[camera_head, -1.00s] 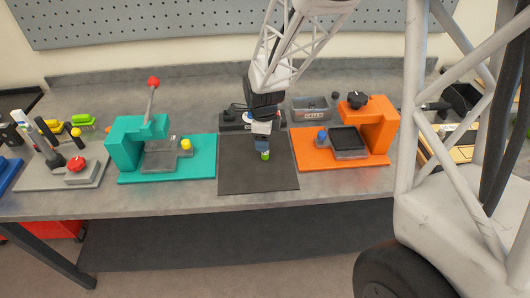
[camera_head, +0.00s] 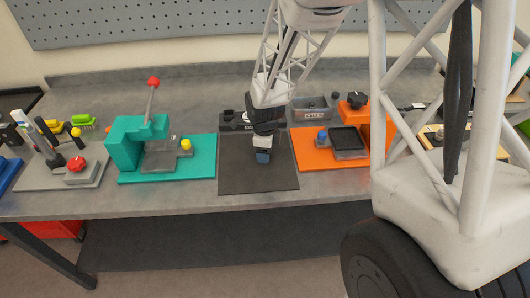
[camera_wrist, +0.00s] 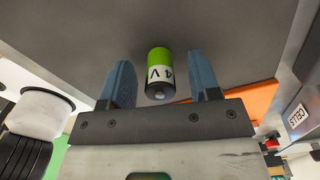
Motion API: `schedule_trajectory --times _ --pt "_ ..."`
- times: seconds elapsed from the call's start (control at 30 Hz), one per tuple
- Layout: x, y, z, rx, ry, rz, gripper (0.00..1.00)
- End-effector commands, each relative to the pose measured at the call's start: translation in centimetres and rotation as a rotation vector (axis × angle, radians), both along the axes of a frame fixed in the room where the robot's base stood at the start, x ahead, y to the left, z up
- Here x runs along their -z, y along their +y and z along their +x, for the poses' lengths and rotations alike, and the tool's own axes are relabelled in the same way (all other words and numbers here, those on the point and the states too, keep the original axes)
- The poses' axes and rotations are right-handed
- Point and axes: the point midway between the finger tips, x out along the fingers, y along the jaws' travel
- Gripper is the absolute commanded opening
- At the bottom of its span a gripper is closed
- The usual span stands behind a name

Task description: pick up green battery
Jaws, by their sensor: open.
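The green battery (camera_wrist: 160,72) shows in the wrist view, with a green end, a white label marked 4V and a grey end nearest the camera. My gripper (camera_wrist: 159,80) is open, with one blue finger on each side of the battery. A gap shows between the battery and each finger. In the head view my gripper (camera_head: 263,157) is low over the dark rubber mat (camera_head: 240,179), and the battery is hidden there by the fingers.
A teal fixture (camera_head: 125,145) with a yellow knob stands left of the mat. An orange fixture (camera_head: 312,158) with a blue knob stands right. A grey bin (camera_head: 312,112) and a dark tray (camera_head: 232,122) are behind. The front of the mat is clear.

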Motion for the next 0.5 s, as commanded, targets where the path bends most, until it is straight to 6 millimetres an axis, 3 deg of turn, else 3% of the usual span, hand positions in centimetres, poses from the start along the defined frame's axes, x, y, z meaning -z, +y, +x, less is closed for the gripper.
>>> schedule_trajectory --times 0.5 --pt "0.00 0.00 0.01 0.000 0.000 0.000 0.57"
